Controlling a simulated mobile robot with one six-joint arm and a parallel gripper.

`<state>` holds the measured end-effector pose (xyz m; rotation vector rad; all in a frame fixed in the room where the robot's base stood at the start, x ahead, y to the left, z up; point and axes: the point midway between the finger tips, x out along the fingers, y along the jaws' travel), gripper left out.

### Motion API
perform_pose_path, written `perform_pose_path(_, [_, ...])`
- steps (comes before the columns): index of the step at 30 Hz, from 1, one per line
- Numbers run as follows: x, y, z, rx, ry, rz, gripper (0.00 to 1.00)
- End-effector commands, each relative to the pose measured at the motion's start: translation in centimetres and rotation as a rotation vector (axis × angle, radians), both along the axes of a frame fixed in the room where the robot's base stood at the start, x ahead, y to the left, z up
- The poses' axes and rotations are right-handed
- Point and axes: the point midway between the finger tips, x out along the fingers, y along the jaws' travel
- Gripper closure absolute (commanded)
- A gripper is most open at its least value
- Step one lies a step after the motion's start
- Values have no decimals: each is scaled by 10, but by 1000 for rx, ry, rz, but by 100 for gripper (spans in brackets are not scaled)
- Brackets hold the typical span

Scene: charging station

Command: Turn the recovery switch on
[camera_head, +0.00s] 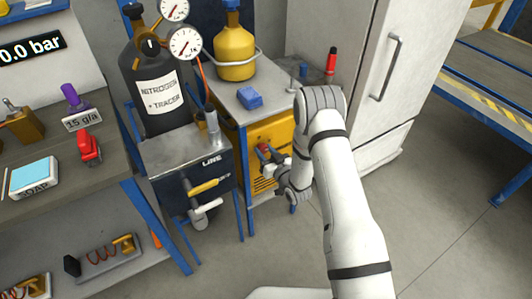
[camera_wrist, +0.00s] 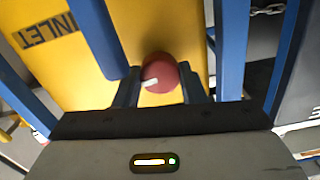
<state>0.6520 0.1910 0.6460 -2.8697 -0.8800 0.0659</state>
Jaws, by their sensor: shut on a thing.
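The yellow recovery machine (camera_head: 272,134) stands under the small grey table, with its front facing the open floor. A round red knob with a white mark, which looks like the recovery switch (camera_wrist: 160,72), sits on the yellow front panel. In the head view, the red of the knob (camera_head: 263,149) shows at my gripper (camera_head: 267,158). In the wrist view, my gripper (camera_wrist: 160,90) has one dark finger on each side of the knob and is shut on it.
A blue table leg (camera_head: 243,180) stands close left of my gripper, and blue frame bars (camera_wrist: 232,45) flank it in the wrist view. The LINE box (camera_head: 190,160) with a valve is at left. A white fridge (camera_head: 375,75) stands at right. The floor in front is clear.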

Motion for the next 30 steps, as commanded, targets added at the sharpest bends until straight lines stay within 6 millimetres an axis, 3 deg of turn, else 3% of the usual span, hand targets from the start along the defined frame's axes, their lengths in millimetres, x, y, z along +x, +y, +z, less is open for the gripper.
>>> perform_pose_path(7, [3, -1, 3, 1, -8, -6, 86])
perform_pose_path(8, [3, -1, 3, 1, -8, -6, 61])
perform_pose_path(15, [2, -1, 2, 0, -5, -3, 41])
perform_pose_path(23, [-1, -1, 1, -1, -3, -1, 41])
perform_pose_path(30, [-27, -21, 0, -1, 0, -4, 41])
